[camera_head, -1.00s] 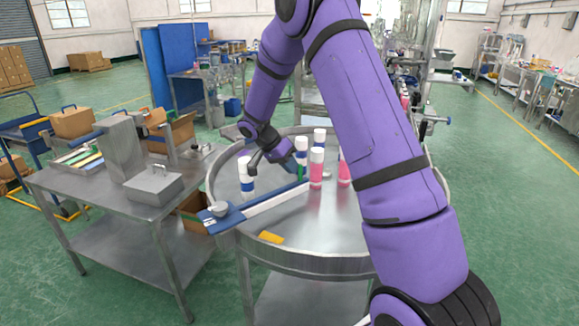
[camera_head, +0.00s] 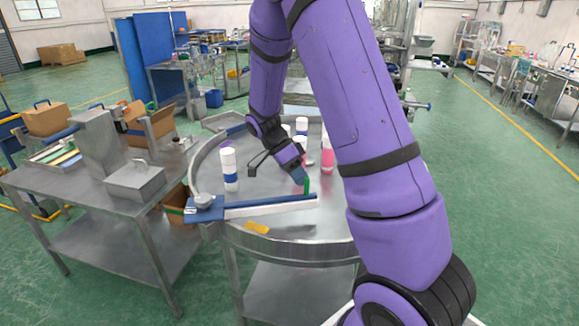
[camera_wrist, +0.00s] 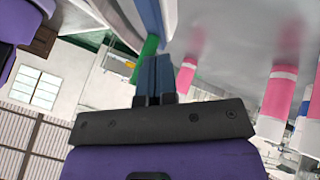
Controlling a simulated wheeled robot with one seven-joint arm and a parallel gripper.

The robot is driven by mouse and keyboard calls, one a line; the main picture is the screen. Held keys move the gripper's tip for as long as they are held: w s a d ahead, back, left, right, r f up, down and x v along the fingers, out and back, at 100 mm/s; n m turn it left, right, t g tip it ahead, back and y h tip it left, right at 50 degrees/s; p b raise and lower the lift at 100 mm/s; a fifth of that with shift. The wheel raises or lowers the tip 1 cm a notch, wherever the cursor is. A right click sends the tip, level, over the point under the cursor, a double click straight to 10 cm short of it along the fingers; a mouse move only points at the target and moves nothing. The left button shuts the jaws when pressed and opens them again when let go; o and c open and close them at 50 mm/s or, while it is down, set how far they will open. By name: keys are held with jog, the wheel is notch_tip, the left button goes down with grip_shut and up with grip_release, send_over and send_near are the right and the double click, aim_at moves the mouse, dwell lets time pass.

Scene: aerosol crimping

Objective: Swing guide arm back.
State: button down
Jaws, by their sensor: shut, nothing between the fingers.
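The guide arm (camera_head: 270,208) is a blue and white bar lying across the front part of the round steel table. Its blue pivot end (camera_head: 205,207) is at the table's left edge, and a green upright handle (camera_head: 307,185) stands near its free right end. My gripper (camera_head: 302,179) is low over the table beside the green handle, pointing down. In the wrist view my gripper's fingers (camera_wrist: 155,76) are together with nothing between them. The green handle (camera_wrist: 149,46) shows just beyond the fingertips, and the bar (camera_wrist: 152,18) behind it. Whether the fingers touch the handle I cannot tell.
A white and blue bottle (camera_head: 230,170) stands on the left of the round table (camera_head: 265,180). Pink bottles (camera_head: 327,155) stand behind my gripper. A yellow piece (camera_head: 257,227) lies at the front rim. A steel side table (camera_head: 95,195) with boxes stands left.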

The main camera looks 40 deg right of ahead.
jog(key=s+a+m+g+y, duration=0.1)
jog(key=s+a+m, duration=0.3)
jog(key=s, duration=0.4)
jog(key=shift+s+a+y, duration=0.15)
jog(key=shift+a+y, duration=0.3)
jog(key=shift+y, duration=0.45)
jog(key=shift+f, duration=0.1)
jog(key=w+d+r, duration=0.1)
jog(key=w+r, duration=0.7)
jog(key=w, duration=0.2)
jog(key=shift+d, duration=0.3)
jog(key=shift+r, duration=0.1)
